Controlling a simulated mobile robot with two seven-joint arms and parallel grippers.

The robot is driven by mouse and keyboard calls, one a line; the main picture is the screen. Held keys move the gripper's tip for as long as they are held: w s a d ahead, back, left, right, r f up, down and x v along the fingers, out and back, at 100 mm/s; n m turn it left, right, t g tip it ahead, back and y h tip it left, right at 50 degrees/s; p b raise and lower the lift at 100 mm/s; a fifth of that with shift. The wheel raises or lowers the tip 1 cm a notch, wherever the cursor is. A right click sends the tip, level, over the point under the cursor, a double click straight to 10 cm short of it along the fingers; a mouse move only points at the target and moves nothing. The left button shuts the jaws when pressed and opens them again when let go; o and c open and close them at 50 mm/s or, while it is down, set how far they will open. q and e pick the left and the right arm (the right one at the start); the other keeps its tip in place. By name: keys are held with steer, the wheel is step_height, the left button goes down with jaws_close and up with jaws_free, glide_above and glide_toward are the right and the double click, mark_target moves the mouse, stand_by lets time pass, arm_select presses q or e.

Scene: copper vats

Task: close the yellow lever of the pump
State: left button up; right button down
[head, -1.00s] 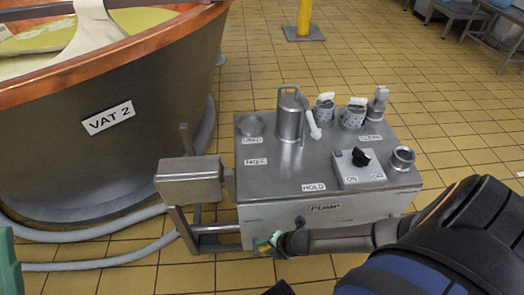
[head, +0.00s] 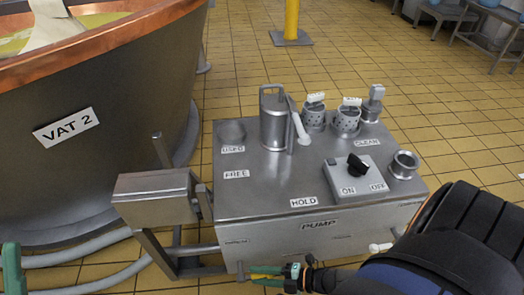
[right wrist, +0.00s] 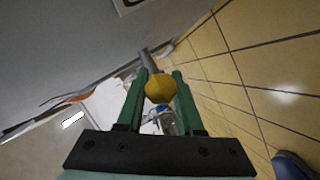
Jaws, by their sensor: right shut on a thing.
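The steel pump (head: 260,190) stands in the middle of the head view, with its PUMP label on the front face. In the right wrist view, the yellow lever end (right wrist: 158,88) is a rounded knob between my green fingers, with a grey stem behind it. My right gripper (head: 268,272) is shut on it, low at the pump's front face; it also shows in the right wrist view (right wrist: 158,95). In the head view the lever is mostly hidden by the fingers. A green part of my left gripper (head: 11,268) shows at the left edge; its jaws cannot be made out.
A steel box on a frame (head: 155,197) juts out left of the pump. Vat 2 (head: 85,150) and grey hoses (head: 85,258) lie further left. A white-tipped handle (head: 381,247) is at the pump's front right. Yellow tiled floor (head: 440,100) is open behind and right.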

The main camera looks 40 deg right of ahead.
steer(key=shift+f+t+y, duration=0.4)
steer(key=shift+y, duration=0.1)
stand_by(0.4)
steer(key=c, duration=0.8)
jaws_free()
steer(key=p+v, duration=0.1)
steer(key=v, duration=1.1)
steer(key=shift+s+d, duration=0.1)
steer(key=shift+s, duration=0.1)
